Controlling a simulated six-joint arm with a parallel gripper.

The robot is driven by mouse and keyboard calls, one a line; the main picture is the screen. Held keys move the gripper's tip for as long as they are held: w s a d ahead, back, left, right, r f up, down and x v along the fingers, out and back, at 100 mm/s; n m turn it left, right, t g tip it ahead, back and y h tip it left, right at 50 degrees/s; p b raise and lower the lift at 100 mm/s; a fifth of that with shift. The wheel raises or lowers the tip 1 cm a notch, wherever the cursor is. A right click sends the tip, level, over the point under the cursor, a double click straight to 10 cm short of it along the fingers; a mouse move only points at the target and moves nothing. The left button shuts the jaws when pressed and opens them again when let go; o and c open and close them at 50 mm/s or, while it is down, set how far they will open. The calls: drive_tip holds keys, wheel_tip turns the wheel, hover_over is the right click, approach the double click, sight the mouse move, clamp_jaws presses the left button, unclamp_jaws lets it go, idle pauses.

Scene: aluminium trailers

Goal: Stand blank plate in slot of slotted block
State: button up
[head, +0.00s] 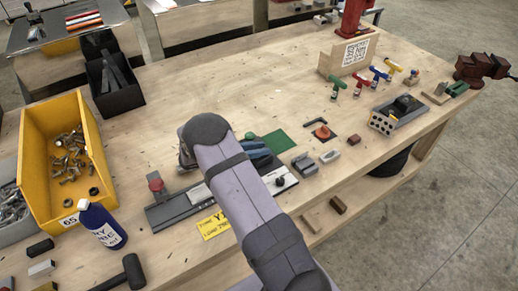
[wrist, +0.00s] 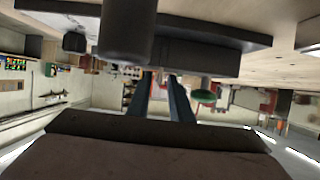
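My gripper (head: 262,149) is mostly behind my own arm in the head view; its blue fingers show beyond the forearm, low over the bench. In the wrist view the two fingers (wrist: 160,85) stand apart with a narrow gap, and I see no plate between them. A small grey block (head: 305,165) with what looks like a groove lies right of my arm; it may be the slotted block. A pale flat piece (head: 200,194) lies on a dark grey base left of my arm; I cannot tell whether it is the blank plate. My arm hides the bench between them.
A dark grey base (head: 170,210) with a red knob stands left of my arm. A yellow bin (head: 27,150), a blue bottle (head: 103,226) and a black mallet (head: 133,270) are further left. A green mat (head: 278,141) lies behind. The bench's back middle is clear.

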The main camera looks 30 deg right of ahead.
drive_tip(key=shift+s+a+f, duration=0.1)
drive_tip(key=shift+s+f, duration=0.15)
drive_tip(key=shift+f, duration=0.05)
drive_tip(key=v, duration=0.2)
drive_tip(key=b+v, duration=0.1)
drive_tip(key=v, duration=0.1)
drive_tip(key=b+v, duration=0.1)
drive_tip(key=v, duration=0.1)
drive_tip(key=shift+w+r, duration=0.1)
drive_tip(key=shift+w, duration=0.15)
drive_tip(key=shift+a+r+b, duration=0.4)
drive_tip(key=shift+a, duration=0.15)
